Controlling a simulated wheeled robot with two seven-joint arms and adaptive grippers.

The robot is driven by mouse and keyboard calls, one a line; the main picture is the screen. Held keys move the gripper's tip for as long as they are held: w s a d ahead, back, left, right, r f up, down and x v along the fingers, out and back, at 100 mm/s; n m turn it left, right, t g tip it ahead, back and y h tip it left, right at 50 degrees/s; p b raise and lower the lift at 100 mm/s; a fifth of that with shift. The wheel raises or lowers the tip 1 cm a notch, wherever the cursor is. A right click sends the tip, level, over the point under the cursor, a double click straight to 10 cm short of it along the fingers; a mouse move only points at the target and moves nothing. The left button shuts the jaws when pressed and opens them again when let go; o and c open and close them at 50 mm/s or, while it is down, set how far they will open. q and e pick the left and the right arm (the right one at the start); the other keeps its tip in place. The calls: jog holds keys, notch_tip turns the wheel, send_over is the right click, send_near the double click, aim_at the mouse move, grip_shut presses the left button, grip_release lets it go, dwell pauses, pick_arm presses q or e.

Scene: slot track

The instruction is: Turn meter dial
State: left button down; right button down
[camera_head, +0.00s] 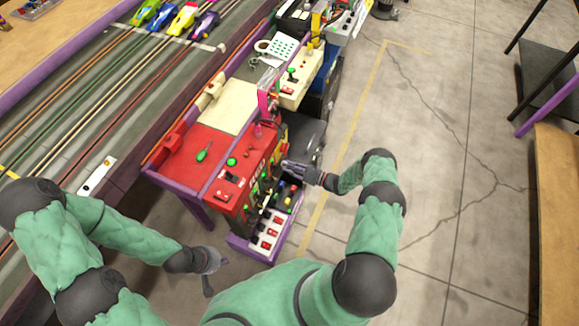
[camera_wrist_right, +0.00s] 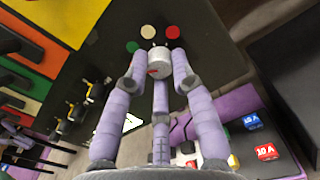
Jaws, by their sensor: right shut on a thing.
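The meter dial (camera_wrist_right: 157,66) is a small pale grey knob with a red mark, on a dark panel in the right wrist view. My right gripper (camera_wrist_right: 158,80) has its lilac fingers closed around this dial. In the head view my right gripper (camera_head: 290,166) reaches the right side of the red control station (camera_head: 228,180), and the dial itself cannot be made out there. My left gripper (camera_head: 213,265) hangs low and away from the station, at its lower left. Its fingers are too small to judge.
Green (camera_wrist_right: 132,47), cream and red round parts sit beyond the dial. A lower shelf with red-and-white switches (camera_head: 268,232) lies below the station. The slot track (camera_head: 90,95) with several toy cars runs along the left. Concrete floor (camera_head: 430,130) is open to the right.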

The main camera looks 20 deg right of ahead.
jog(key=m, duration=2.4)
jog(key=shift+s+a+m, duration=0.3)
jog(key=shift+a, duration=0.05)
jog(key=c, duration=1.1)
grip_release()
jog(key=shift+r, duration=0.1)
jog(key=shift+o, duration=0.2)
jog(key=shift+w+d, duration=0.1)
jog(key=v, duration=1.2)
